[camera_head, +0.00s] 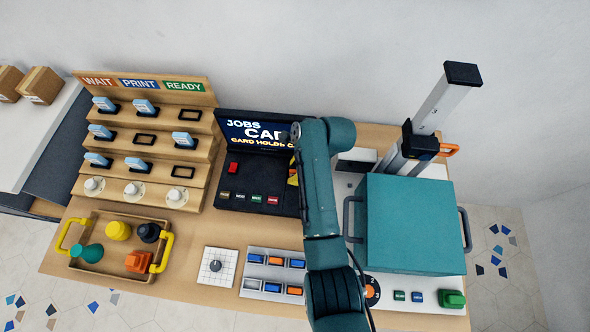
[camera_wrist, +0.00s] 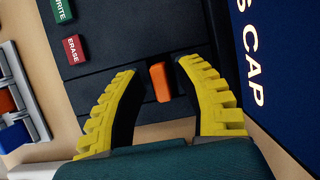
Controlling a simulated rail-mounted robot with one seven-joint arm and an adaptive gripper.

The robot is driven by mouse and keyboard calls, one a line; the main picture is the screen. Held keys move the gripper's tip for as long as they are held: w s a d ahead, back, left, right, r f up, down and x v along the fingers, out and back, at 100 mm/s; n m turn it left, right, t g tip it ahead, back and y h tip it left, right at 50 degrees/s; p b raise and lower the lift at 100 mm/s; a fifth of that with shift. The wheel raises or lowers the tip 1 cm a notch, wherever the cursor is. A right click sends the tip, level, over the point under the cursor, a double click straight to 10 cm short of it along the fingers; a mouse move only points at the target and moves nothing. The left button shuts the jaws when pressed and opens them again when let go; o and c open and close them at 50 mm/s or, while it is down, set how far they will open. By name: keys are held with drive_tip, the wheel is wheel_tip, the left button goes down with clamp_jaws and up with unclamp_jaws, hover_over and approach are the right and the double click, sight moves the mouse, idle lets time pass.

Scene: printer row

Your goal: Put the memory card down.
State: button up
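The memory card (camera_wrist: 160,82) is a small orange block in the wrist view, standing at the dark console between my gripper's yellow fingers. My gripper (camera_wrist: 155,70) is open around it, with dark gaps on both sides. The card looks seated in or against the console's surface; its lower part cannot be made out. The dark card console (camera_head: 258,183) has a lit screen (camera_head: 256,132) with card text.
A grey tray (camera_head: 246,278) with blue and orange cards lies in front of the console. A stepped wooden rack (camera_head: 206,150) stands left, with a handled tray (camera_head: 110,272) of coloured pieces before it. A teal-topped printer (camera_head: 410,220) stands close on the right.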

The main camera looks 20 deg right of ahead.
drive_tip(key=p+v, duration=0.3)
drive_tip(key=v, duration=0.9)
drive_tip(key=shift+r+p, duration=0.2)
drive_tip(key=shift+p, duration=0.15)
drive_tip(key=shift+a, duration=0.1)
